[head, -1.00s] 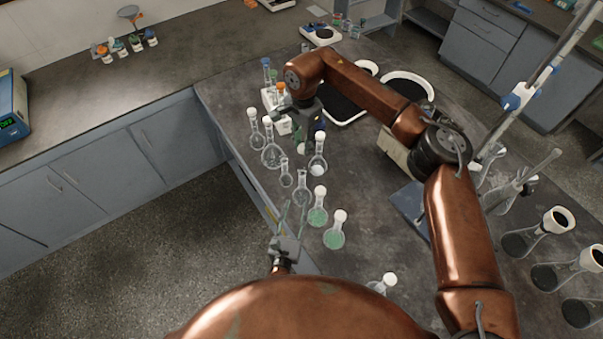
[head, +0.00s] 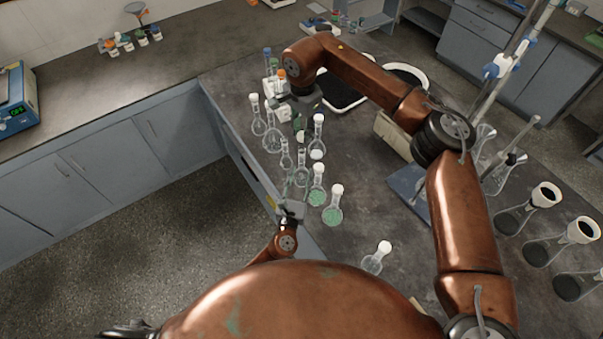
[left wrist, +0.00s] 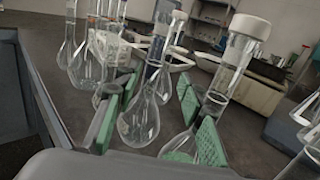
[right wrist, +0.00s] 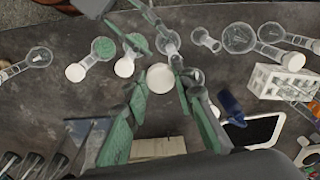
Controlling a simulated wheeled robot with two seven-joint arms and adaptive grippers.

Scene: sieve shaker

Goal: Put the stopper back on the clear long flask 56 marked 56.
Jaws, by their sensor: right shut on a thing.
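A clear long-necked flask (head: 302,172) without a visible stopper stands in the cluster near the table's left edge; its mark is not readable. I take it as flask 56. In the left wrist view, a clear flask (left wrist: 142,120) shows between the spread fingers of my left gripper (left wrist: 157,105). My left gripper (head: 289,200) is open, low beside the flasks; contact is not clear. My right gripper (right wrist: 158,88) is shut on a white round stopper (right wrist: 160,77), above the table behind the flask. In the head view, its fingers are partly hidden by my arm.
Two stoppered flasks with green contents (head: 317,196) (head: 333,214) stand close on the right. Stoppered clear flasks (head: 258,124) and a smaller flask (head: 286,160) crowd behind. A stoppered flask (head: 373,262) stands at the front.

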